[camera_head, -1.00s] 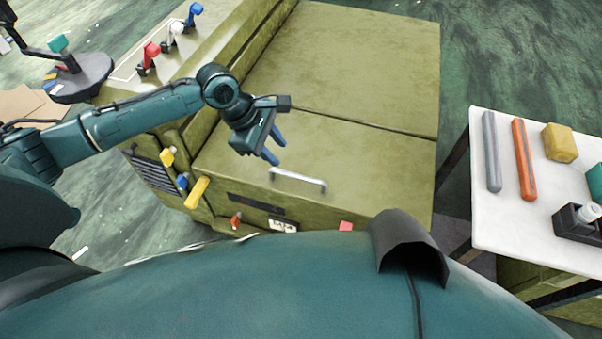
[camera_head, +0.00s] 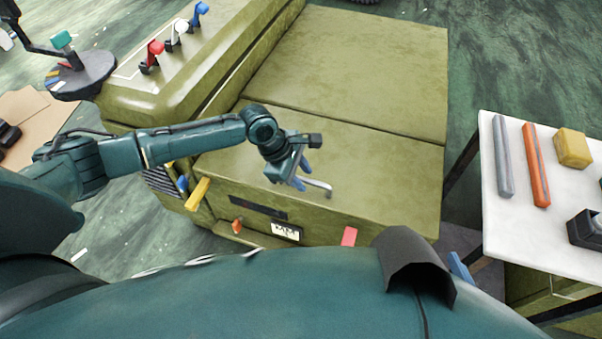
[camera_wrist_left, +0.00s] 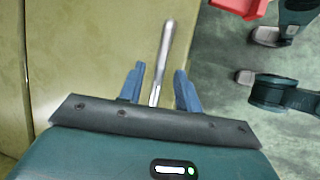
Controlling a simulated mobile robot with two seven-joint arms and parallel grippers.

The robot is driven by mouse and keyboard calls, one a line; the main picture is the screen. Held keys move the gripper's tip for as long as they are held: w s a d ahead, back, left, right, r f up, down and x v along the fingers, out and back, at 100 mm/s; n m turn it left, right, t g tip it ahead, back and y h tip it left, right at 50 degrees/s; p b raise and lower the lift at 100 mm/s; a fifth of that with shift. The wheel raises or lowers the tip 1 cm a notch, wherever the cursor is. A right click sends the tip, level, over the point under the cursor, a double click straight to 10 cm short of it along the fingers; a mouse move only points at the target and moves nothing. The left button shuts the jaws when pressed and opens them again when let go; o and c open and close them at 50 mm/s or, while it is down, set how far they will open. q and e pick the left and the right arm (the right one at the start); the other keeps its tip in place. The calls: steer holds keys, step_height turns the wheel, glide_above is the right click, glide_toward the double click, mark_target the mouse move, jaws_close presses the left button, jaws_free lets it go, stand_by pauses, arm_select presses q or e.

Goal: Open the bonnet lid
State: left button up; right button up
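The bonnet lid (camera_head: 390,175) is the olive-green panel at the front of the chassis, lying flat and closed. Its silver bar handle (camera_head: 320,187) sits near the front edge, partly hidden by my left gripper (camera_head: 300,180). In the left wrist view the handle (camera_wrist_left: 167,50) runs between the two blue fingers of the left gripper (camera_wrist_left: 157,88), with a gap on each side. The left gripper is open around the handle and not closed on it. A blue tip at the lower right of the head view may be my right gripper (camera_head: 460,267); its opening cannot be made out.
A white table (camera_head: 520,225) at the right bears a grey bar (camera_head: 503,155), an orange bar (camera_head: 537,165) and a yellow block (camera_head: 573,148). A yellow lever (camera_head: 197,194) and a red tab (camera_head: 349,236) are at the chassis front. Red, white and blue levers stand at the upper left.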

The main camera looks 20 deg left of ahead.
arm_select(q)
jaws_close()
stand_by(0.3)
